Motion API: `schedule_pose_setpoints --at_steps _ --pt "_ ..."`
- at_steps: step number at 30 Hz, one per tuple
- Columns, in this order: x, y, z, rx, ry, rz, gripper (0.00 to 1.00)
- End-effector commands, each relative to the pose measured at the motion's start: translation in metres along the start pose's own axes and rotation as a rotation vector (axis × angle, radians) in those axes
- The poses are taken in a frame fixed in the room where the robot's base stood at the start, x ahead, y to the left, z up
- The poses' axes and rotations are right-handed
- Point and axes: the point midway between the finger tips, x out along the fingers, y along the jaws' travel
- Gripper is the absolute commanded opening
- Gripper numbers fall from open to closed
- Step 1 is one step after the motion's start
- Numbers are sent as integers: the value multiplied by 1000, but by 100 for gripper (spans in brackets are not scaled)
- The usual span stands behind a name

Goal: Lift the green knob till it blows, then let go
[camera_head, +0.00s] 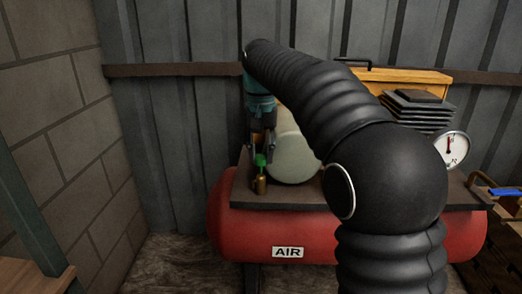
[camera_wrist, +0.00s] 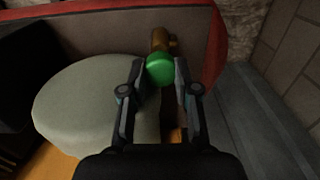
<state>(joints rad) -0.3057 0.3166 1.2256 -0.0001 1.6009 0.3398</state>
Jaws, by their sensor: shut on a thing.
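The green knob (camera_head: 260,160) sits on top of a small brass valve (camera_head: 261,183) on the left part of the red air tank's dark top plate. In the wrist view the green knob (camera_wrist: 160,69) is between my fingertips, with the brass body (camera_wrist: 160,40) beyond it. My gripper (camera_head: 262,152) points down from above and is shut on the knob; it also shows in the wrist view (camera_wrist: 160,80). Whether the knob is raised from the valve cannot be told.
The red tank (camera_head: 285,223) has an "AIR" label. A pale round cylinder (camera_head: 292,158) stands just right of my gripper. A pressure gauge (camera_head: 451,150) is at right. A brick wall (camera_head: 55,120) is left and a corrugated metal wall (camera_head: 170,120) is behind.

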Motion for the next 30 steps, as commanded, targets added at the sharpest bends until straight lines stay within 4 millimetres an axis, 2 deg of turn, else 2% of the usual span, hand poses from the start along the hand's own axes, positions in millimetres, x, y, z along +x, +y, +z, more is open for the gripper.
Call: schedule_pose_setpoints --at_steps 4,5,6,8,20,23,30 --pt "0 0 0 0 3 -1 0" --pt "0 0 0 0 3 -1 33" --pt "0 0 0 0 3 -1 43" --pt "0 0 0 0 3 -1 56" --pt "-5 0 0 0 2 -1 56" --pt "-16 0 -1 0 4 -1 56" --pt "-57 0 -1 0 5 -2 56"
